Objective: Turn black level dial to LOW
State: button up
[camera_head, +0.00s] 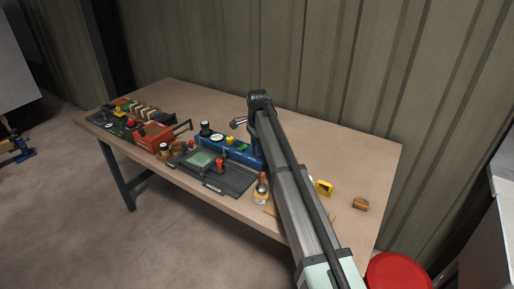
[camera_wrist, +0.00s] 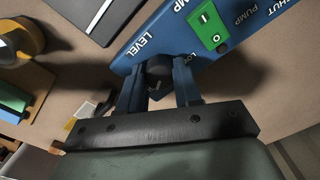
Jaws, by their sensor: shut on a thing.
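The black level dial (camera_wrist: 158,68) sits near the end of the blue control panel (camera_wrist: 158,37) in the wrist view. The word LEVEL is printed on one side of it. A word starting with LO shows on the other side, partly covered by a finger. My gripper (camera_wrist: 158,86) has its two blue fingers on either side of the dial and is shut on it. Which way the dial points I cannot tell. In the head view the blue panel (camera_head: 213,147) stands on the table, and my arm hides the dial at its right end.
A green rocker switch (camera_wrist: 208,28) sits on the panel close to the dial. On the wooden table (camera_head: 345,150), a dark tray (camera_head: 232,183) lies in front of the panel. A yellow item (camera_head: 324,187) and a brown block (camera_head: 360,204) lie right of my arm.

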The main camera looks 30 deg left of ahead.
jog(key=c, duration=0.4)
jog(key=shift+n, duration=0.3)
jog(key=n, duration=0.5)
jog(key=shift+n, duration=0.3)
jog(key=n, duration=1.1)
jog(key=shift+n, duration=0.4)
jog(key=n, duration=0.5)
jog(key=shift+a+n, duration=0.1)
jog(key=shift+n, duration=0.3)
